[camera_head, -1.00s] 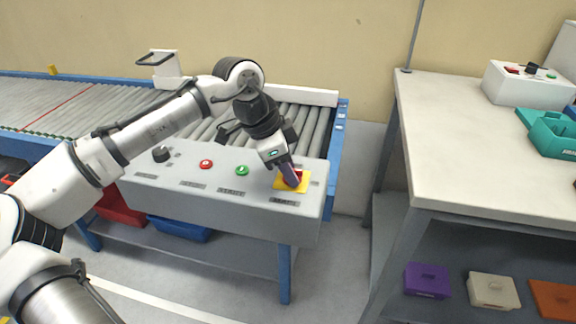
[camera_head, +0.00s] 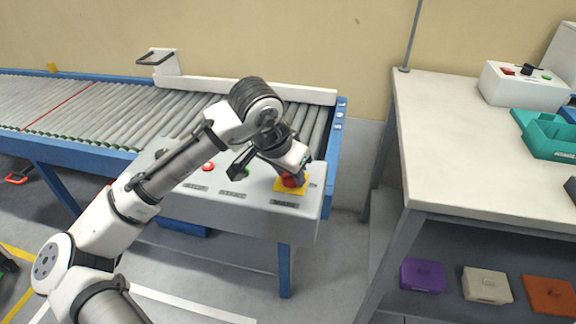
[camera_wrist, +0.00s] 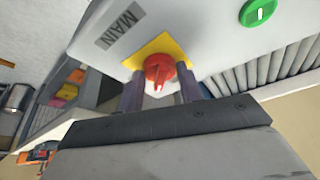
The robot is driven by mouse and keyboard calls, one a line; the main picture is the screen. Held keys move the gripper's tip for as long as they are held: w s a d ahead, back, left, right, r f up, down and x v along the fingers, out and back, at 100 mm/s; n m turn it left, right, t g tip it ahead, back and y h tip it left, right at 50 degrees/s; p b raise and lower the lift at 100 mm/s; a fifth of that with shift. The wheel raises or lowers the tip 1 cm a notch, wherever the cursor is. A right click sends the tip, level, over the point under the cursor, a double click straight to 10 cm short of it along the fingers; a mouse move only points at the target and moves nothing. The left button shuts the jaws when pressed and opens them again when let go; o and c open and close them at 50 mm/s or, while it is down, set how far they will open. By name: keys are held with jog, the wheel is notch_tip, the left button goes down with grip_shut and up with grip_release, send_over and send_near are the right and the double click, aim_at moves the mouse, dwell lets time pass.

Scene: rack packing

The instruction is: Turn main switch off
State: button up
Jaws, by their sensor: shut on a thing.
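The main switch is a red rotary knob (camera_head: 291,181) on a yellow plate (camera_head: 279,187) at the right end of the grey control panel (camera_head: 240,203). In the wrist view the red knob (camera_wrist: 160,70) sits on its yellow plate (camera_wrist: 150,48), beside the "MAIN" label (camera_wrist: 120,25). My gripper (camera_wrist: 162,90) has one finger on each side of the knob and is shut on it. In the head view my gripper (camera_head: 297,178) comes down over the knob from above and hides part of it.
A red button (camera_head: 208,166) and a green button (camera_wrist: 258,12) are on the same panel. A roller conveyor (camera_head: 75,105) runs behind it. At right stands a table (camera_head: 470,140) with a white switch box (camera_head: 520,88) and a teal bin (camera_head: 552,138).

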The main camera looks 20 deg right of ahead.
jog(key=n+p, duration=0.1)
jog(key=n, duration=0.1)
jog(key=n+t+y+p, duration=0.1)
jog(key=n+p, duration=0.1)
jog(key=n, duration=0.1)
jog(key=shift+s+d+r+n+t+y, duration=0.2)
jog(key=shift+n+t+y, duration=0.1)
jog(key=n+y+p, duration=0.1)
jog(key=n+p, duration=0.2)
jog(key=shift+d+f+n+p, duration=0.1)
jog(key=shift+n+p, duration=0.3)
jog(key=shift+n, duration=0.1)
jog(key=shift+f+t+y, duration=0.1)
jog(key=shift+t+y, duration=0.2)
jog(key=o, duration=1)
jog(key=p+v, duration=0.1)
jog(key=v, duration=1.3)
jog(key=shift+w, duration=0.1)
jog(key=shift+d, duration=0.1)
